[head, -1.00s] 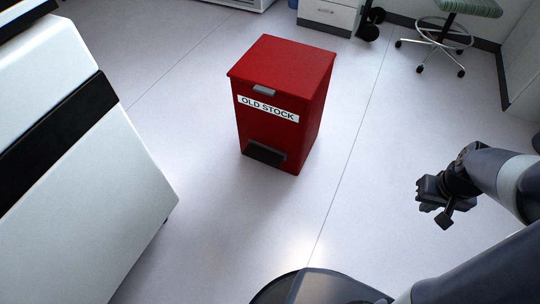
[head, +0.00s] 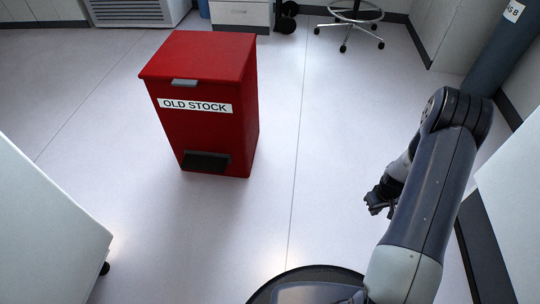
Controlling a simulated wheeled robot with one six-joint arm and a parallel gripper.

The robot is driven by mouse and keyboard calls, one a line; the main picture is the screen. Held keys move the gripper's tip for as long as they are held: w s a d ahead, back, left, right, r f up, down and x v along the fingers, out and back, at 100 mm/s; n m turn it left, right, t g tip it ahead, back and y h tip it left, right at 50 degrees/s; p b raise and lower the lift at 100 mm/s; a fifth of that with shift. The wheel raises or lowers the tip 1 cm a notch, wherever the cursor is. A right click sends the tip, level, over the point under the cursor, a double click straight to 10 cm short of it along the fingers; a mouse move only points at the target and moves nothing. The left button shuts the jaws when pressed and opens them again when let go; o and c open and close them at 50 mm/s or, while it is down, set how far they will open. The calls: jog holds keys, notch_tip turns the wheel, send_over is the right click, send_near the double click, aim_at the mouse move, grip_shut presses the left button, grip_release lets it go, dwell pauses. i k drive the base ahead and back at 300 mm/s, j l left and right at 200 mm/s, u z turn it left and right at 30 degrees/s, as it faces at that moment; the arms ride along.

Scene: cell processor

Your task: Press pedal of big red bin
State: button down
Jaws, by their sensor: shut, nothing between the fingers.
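The big red bin (head: 205,130) stands upright on the floor left of centre in the head view, its lid closed. It has a grey handle at the lid's front edge and a white "OLD STOCK" label. Its dark pedal (head: 206,161) sticks out low on the front face, with nothing touching it. My gripper (head: 372,203) is to the right of the bin, well apart from it, partly hidden by my own arm. It is shut and empty.
A white cabinet (head: 45,235) on a caster stands at the lower left. A wheeled stool (head: 350,22) and a white drawer unit (head: 240,14) are at the back. A grey cylinder (head: 498,50) stands at the right wall. The floor (head: 320,140) between bin and arm is clear.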

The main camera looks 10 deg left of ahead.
aim_at(217, 164)
jog(key=u, duration=2.25)
jog(key=i+l, duration=0.45)
jog(key=l, duration=0.25)
jog(key=i+l, duration=0.25)
jog(key=l, duration=0.15)
jog(key=i+l+u, duration=0.1)
jog(key=i+l, duration=0.15)
jog(key=l, duration=0.1)
